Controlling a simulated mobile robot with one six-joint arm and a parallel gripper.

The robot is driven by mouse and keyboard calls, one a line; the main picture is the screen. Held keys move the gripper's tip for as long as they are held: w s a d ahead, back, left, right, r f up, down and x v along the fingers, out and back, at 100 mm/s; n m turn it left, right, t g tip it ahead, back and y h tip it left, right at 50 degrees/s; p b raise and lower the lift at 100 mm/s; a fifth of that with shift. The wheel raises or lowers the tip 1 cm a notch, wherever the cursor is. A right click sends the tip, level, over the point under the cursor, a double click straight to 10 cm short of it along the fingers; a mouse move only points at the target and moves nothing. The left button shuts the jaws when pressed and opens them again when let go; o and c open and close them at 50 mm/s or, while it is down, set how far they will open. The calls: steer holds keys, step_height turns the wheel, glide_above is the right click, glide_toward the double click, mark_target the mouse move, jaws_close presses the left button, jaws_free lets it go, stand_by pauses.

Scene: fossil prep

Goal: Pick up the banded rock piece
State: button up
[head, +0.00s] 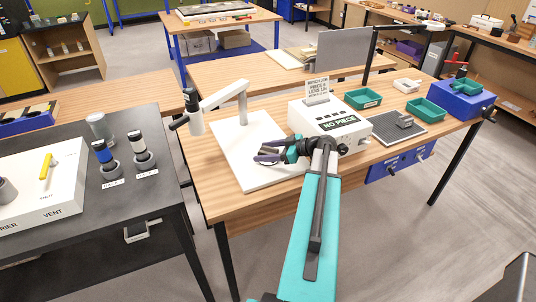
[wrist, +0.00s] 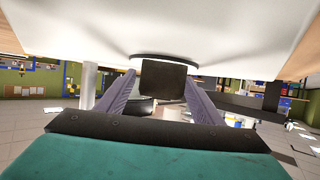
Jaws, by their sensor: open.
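My gripper (head: 261,154) is open, low over the white base board (head: 232,150) of the stand on the middle table. In the wrist view, which looks upside down, a dark, blocky piece (wrist: 163,79) stands between my two spread fingers, on a thin dark disc (wrist: 163,58) on the white board. It could be the rock piece, but no bands are clear on it. Gaps show between the piece and the fingers. In the head view the fingers hide it.
The stand's white post and arm (head: 225,95) rise just behind my gripper. A white box reading "NO PIECE" (head: 330,125) stands close on the right. Green trays (head: 362,99) and a grey mat (head: 398,130) lie farther right. A black bench (head: 135,185) is at left.

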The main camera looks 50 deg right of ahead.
mark_target(265, 149)
steer(key=shift+c, duration=0.4)
steer(key=c, duration=1.4)
steer(key=shift+r, duration=0.15)
steer(key=shift+r+b, duration=1.7)
steer(key=shift+r, duration=3.2)
